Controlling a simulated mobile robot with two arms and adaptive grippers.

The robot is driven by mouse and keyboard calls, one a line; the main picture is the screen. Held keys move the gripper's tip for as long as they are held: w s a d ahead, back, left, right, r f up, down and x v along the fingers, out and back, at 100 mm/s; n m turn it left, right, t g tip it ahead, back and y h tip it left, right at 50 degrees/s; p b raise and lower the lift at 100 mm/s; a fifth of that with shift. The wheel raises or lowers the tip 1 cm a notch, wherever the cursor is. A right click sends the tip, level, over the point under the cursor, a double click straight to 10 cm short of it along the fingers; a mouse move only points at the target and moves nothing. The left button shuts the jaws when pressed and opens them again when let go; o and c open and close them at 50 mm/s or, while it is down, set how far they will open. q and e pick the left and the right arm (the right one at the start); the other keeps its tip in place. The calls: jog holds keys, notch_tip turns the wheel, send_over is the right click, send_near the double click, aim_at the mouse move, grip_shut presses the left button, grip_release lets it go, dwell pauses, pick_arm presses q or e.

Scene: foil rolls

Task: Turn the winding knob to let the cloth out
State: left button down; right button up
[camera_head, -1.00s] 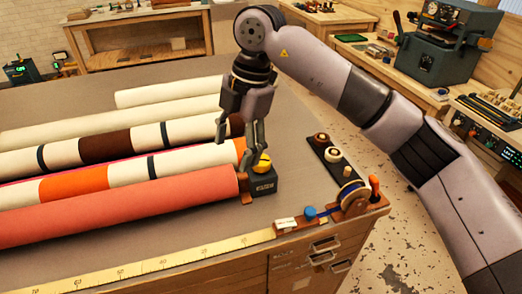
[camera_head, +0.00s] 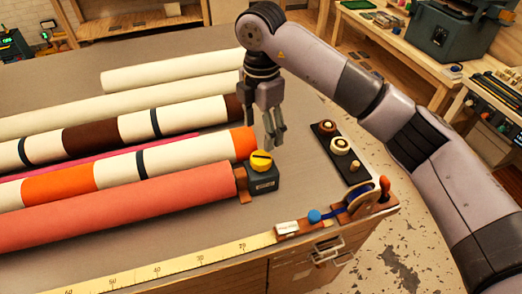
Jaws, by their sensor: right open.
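A yellow knob (camera_head: 261,160) with a dark slot across its top sits on a small dark box (camera_head: 263,179). The box stands at the right end of a coral cloth roll (camera_head: 120,203), joined to it by a brown bracket. My right gripper (camera_head: 273,144) points down, just above and behind the knob. Its fingers are open, look close together from this angle, and hold nothing. I cannot tell the exact gap between fingertips and knob. My left gripper is not in view.
Several white, striped and pink rolls lie behind the coral one. A dark strip with round pieces (camera_head: 339,152) lies right of the gripper. A blue reel (camera_head: 361,201) stands at the table corner beside a yellow measuring tape (camera_head: 170,265). Grey tabletop (camera_head: 300,200) between is bare.

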aim_at(261, 157)
notch_tip(261, 157, down, 7)
jog(key=shift+r+p, duration=0.1)
jog(key=shift+p, duration=0.85)
jog(key=shift+f, duration=1.25)
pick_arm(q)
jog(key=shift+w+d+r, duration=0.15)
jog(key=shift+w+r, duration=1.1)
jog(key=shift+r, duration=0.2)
pick_arm(e)
jog(key=c, duration=1.2)
